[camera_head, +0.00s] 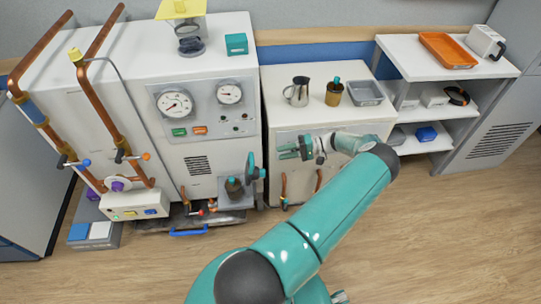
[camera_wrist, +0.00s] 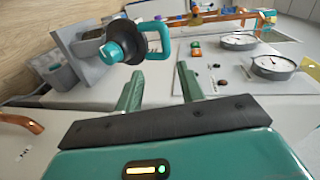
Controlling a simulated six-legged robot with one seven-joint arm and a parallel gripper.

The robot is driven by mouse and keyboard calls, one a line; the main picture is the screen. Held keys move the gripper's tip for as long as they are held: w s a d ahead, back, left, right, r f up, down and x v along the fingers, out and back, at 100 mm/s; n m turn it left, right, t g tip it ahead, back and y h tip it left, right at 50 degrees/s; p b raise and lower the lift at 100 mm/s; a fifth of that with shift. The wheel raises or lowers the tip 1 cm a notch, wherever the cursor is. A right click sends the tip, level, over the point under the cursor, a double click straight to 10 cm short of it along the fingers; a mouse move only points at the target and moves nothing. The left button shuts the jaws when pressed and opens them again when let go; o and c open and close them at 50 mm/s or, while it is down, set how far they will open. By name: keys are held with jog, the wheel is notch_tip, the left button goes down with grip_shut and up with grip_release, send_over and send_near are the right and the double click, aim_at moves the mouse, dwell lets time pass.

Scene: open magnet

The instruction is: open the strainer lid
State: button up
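The strainer (camera_head: 235,189) is a small dark vessel with a teal top on a grey ledge at the front of the white machine. A teal handle (camera_head: 251,165) stands up beside it. In the wrist view, a dark round flange (camera_wrist: 153,46) shows with a teal knob (camera_wrist: 112,52) and a squared teal loop handle (camera_wrist: 184,40). I cannot tell exactly where the lid meets the body. My gripper (camera_head: 283,150) is right of the strainer and higher in the head view, apart from it. In the wrist view its fingers (camera_wrist: 158,74) are spread and empty.
The machine front carries gauges (camera_head: 174,103) and buttons. Copper pipes (camera_head: 97,92) stand at the left. A metal pitcher (camera_head: 298,92), a brown jar (camera_head: 334,93) and a grey tray (camera_head: 365,93) stand on the right cabinet. Wooden floor lies clear in front.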

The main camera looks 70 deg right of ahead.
jog(key=shift+v, duration=1.7)
